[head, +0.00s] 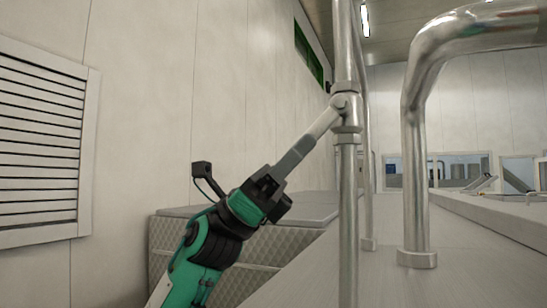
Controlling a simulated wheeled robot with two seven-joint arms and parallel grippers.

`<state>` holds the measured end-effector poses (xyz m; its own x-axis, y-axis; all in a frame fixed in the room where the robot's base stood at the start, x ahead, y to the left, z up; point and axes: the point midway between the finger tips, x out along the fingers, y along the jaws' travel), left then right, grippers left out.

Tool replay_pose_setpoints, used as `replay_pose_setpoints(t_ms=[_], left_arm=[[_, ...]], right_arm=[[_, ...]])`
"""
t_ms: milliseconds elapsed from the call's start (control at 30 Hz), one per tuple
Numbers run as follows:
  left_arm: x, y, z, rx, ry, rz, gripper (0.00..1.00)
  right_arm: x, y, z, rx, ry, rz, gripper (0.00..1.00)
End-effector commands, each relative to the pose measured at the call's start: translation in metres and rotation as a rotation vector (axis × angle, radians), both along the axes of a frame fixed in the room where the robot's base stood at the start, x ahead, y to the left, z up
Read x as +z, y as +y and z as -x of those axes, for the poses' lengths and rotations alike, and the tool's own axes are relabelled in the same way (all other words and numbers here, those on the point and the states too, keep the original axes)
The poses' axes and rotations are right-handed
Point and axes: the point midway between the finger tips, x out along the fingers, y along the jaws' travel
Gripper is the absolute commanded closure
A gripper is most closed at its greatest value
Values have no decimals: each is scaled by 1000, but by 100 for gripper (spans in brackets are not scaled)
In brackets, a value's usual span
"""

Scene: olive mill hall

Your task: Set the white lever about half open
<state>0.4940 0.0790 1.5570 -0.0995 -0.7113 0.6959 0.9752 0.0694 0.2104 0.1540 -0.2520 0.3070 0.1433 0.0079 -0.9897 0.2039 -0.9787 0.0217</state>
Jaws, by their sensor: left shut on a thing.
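The white lever (325,122) is joined to a valve body (346,112) on a vertical metal pipe. It slants down and to the left from the valve, at a slope between upright and level. My left gripper (303,147) reaches up from the lower left and is shut on the lever's lower end. Its grey fingers hide that end of the lever. My right gripper is not in the picture.
A thick bent metal pipe (417,170) stands right of the valve pipe. A grey quilted box (180,238) stands behind my left arm. A louvred vent (40,145) is on the left wall. A long pale ledge (490,215) runs along the right.

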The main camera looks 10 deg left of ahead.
Motion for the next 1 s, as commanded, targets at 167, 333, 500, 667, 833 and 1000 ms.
replay_pose_setpoints(t_ms=[167,333,500,667,833,1000], left_arm=[[-1,-7,0,0,3,15,100],[-1,-8,0,1,2,17,100],[-1,-8,0,1,2,16,100],[-1,-8,0,1,2,16,65],[-1,-8,0,1,2,16,65],[-5,-5,-1,1,3,16,65]], right_arm=[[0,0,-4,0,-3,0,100],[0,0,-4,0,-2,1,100],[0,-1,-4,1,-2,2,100],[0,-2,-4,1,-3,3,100],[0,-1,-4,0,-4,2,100],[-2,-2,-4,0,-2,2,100]])
